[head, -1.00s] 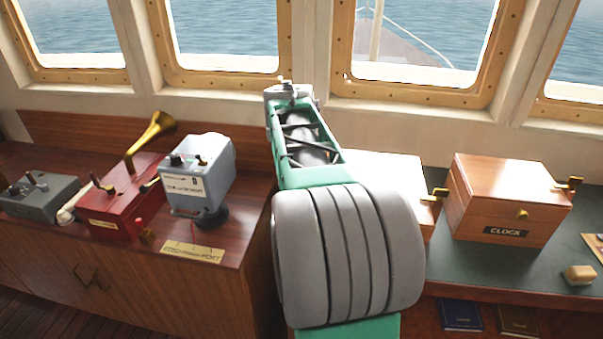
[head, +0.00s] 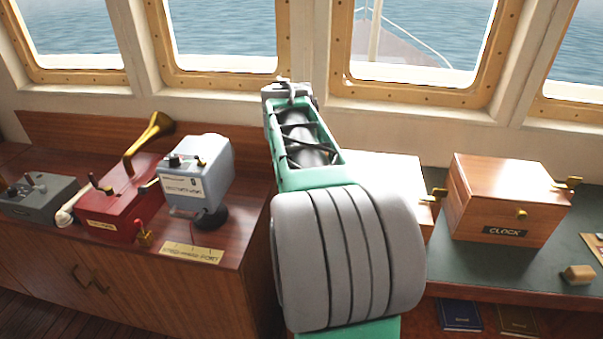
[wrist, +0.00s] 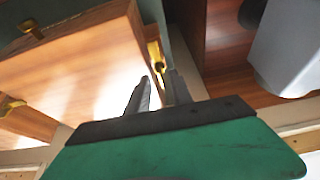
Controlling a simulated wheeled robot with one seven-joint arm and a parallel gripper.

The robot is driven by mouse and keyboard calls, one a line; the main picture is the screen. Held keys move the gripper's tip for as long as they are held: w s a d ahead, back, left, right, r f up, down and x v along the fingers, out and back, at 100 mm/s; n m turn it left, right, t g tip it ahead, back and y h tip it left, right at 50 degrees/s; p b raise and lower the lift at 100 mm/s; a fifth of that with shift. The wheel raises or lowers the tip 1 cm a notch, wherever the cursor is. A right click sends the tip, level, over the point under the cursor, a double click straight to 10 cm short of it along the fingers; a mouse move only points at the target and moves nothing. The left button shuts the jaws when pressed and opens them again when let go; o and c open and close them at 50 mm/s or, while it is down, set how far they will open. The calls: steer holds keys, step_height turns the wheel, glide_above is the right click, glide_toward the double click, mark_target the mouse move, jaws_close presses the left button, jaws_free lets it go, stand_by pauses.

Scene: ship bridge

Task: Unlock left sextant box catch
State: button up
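The sextant box (head: 408,190) is a pale, shiny wooden box on the green-topped counter, mostly hidden behind my arm in the head view. A brass catch (head: 437,196) shows on its right side. In the wrist view, the wooden box (wrist: 75,70) fills the left, with a brass catch (wrist: 155,55) on the side facing the dark cabinet, which I take as the left catch. My gripper (wrist: 160,80) is out of sight in the head view. In the wrist view its fingers are apart, with the brass catch just beyond and between the tips. Contact cannot be told.
A wooden box labelled CLOCK (head: 507,200) stands to the right, with a small wooden block (head: 578,275) nearby. To the left, the brown cabinet carries a grey-blue device (head: 197,175), a red box with a brass horn (head: 125,205) and a grey control box (head: 38,197). Windows line the back.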

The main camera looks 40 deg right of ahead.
steer(key=v, duration=0.7)
steer(key=shift+r, duration=0.15)
steer(key=shift+s+a, duration=0.1)
